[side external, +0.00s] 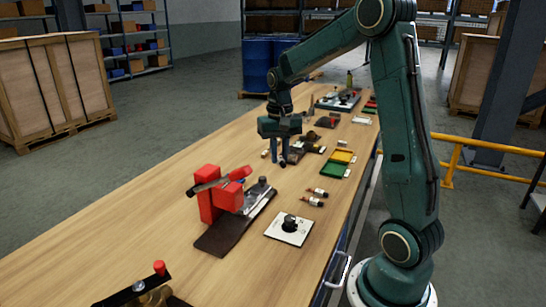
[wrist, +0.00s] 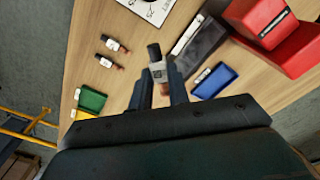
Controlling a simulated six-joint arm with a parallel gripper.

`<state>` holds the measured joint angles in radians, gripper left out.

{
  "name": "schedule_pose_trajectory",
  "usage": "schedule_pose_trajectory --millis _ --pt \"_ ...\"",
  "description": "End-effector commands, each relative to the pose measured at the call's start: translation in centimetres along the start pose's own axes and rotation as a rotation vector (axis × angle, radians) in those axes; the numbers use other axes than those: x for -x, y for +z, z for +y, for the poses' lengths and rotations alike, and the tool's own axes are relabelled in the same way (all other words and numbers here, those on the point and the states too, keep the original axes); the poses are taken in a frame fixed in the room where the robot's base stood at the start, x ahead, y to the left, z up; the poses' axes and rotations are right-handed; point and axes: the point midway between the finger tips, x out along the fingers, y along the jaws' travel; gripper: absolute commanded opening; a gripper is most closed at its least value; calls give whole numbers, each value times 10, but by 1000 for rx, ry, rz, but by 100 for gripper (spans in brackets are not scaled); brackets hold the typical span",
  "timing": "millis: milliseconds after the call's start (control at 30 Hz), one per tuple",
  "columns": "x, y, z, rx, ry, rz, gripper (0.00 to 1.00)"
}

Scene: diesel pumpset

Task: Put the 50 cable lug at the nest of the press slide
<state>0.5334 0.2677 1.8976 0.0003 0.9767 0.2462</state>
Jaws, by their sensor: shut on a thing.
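My gripper (wrist: 160,90) is shut on a cable lug (wrist: 157,70) with a dark end, a pale marked label and a copper-coloured end. The label is too small to read as 50. In the side view my gripper (side external: 283,160) points down above the table, behind the red press (side external: 208,195), and the lug is hard to make out. The press has a red body and lever on a dark base (side external: 228,234). The press also shows at the upper right of the wrist view (wrist: 265,20), with a dark slide part (wrist: 202,42) beside it. The nest cannot be made out clearly.
Two similar lugs (wrist: 115,46) (wrist: 108,62) lie on the table. Green (side external: 333,170) and yellow (side external: 342,157) trays and a blue tray (wrist: 215,81) are near.

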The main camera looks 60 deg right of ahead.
Motion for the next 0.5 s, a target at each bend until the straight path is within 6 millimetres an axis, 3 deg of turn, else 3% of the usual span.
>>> schedule_pose_trajectory --millis 500 --pt "-31 -19 -54 -447 0 0 0"
